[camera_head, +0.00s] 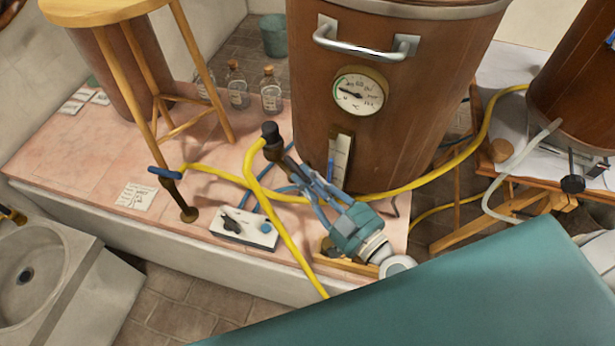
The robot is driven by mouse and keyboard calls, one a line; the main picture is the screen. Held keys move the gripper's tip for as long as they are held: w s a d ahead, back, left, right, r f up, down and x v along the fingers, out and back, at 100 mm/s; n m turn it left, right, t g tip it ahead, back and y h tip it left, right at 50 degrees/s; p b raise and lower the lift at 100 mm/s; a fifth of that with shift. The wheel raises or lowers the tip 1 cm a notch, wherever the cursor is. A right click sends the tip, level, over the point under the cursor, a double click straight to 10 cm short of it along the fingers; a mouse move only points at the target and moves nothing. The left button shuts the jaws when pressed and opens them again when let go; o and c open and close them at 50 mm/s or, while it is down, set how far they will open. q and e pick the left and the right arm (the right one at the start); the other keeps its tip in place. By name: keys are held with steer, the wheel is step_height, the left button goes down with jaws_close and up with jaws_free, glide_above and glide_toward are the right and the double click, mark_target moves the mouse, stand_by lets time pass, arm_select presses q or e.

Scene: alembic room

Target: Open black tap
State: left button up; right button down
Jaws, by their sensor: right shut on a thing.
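The black tap (271,134) stands in front of the big brown barrel (415,120), with a round black knob on top and a dark body slanting down to the right. My right gripper (296,174) reaches up to it from the lower right, its blue-grey fingers shut at the lower part of the tap's dark body. The fingers and the yellow hose hide part of the tap there, so the exact contact is hard to see. My left gripper is not in view.
A yellow hose (400,184) loops around the tap and past my gripper. A sink (45,262) is at lower left.

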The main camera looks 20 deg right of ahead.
mark_target(292, 170)
steer(key=shift+r+h+p, duration=0.1)
steer(key=shift+h+p, duration=0.2)
steer(key=shift+p, duration=0.05)
steer(key=a+m+h+p, duration=0.1)
steer(key=h+p, duration=0.1)
steer(key=m+h+p, duration=0.2)
steer(key=h+p, duration=0.1)
steer(key=a+m+t+h+p, duration=0.1)
steer(key=m+h+p, duration=0.1)
steer(key=p, duration=0.1)
steer(key=shift+s+a+h, duration=0.2)
steer(key=shift+a+h, duration=0.1)
steer(key=shift+w+a+f+m+h, duration=0.1)
steer(key=shift+a+f+m+h, duration=0.1)
steer(key=shift+m+h, duration=0.5)
steer(key=shift+a+f+m+h, duration=0.15)
steer(key=shift+m+h, duration=0.25)
steer(key=shift+h, duration=0.5)
steer(key=shift+r+g, duration=0.1)
steer(key=shift+g, duration=0.2)
steer(key=c, duration=1.7)
jaws_free()
